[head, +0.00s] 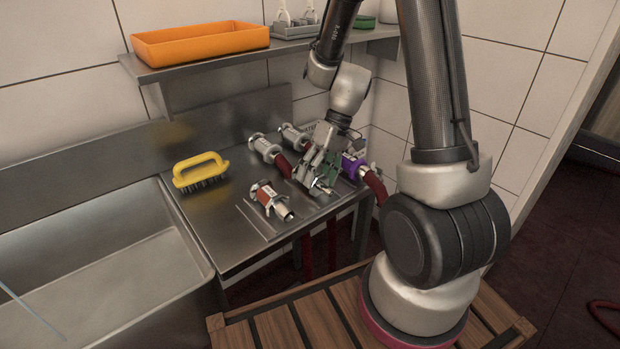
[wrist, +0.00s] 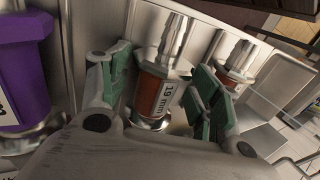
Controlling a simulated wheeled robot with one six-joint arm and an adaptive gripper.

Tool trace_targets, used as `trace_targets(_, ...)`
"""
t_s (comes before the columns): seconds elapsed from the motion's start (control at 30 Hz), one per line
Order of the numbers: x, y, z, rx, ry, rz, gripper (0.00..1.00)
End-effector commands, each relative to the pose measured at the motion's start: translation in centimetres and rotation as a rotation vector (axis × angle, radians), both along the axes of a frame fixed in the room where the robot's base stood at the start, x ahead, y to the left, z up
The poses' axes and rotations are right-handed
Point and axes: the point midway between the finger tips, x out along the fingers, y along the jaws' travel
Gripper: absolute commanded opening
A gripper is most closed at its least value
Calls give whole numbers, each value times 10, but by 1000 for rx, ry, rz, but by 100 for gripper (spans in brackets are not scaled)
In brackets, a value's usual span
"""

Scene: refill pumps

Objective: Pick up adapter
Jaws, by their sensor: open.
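An adapter (wrist: 156,92) with a metal hose nozzle, a reddish-brown band and a white "19 mm" label stands between my gripper's fingers in the wrist view. My gripper (head: 319,182) is low over the right part of the steel counter in the head view. Its green-padded fingers (wrist: 158,80) are open, one on each side of the adapter. I cannot tell whether either pad touches it. A second adapter (wrist: 237,62) with a similar band is beyond the right finger. In the head view an adapter with a red band and white label (head: 270,198) is left of my gripper.
A purple-banded fitting (head: 352,166) with a red hose is right of my gripper; a purple body (wrist: 24,65) fills the wrist view's left edge. A yellow brush (head: 201,172) lies on the counter. A sink (head: 110,270) is left. An orange tray (head: 200,43) is on the shelf above.

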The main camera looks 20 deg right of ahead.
Motion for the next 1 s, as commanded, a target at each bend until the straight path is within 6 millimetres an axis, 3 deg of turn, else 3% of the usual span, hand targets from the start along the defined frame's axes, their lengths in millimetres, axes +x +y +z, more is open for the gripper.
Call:
trace_targets(0.03,0,0,0,0,0,0,63)
trace_targets(0.23,0,0,0,0,0,0,27)
trace_targets(0.57,1,0,10,0,-4,1,26)
trace_targets(1.0,0,2,92,-4,-14,5,26)
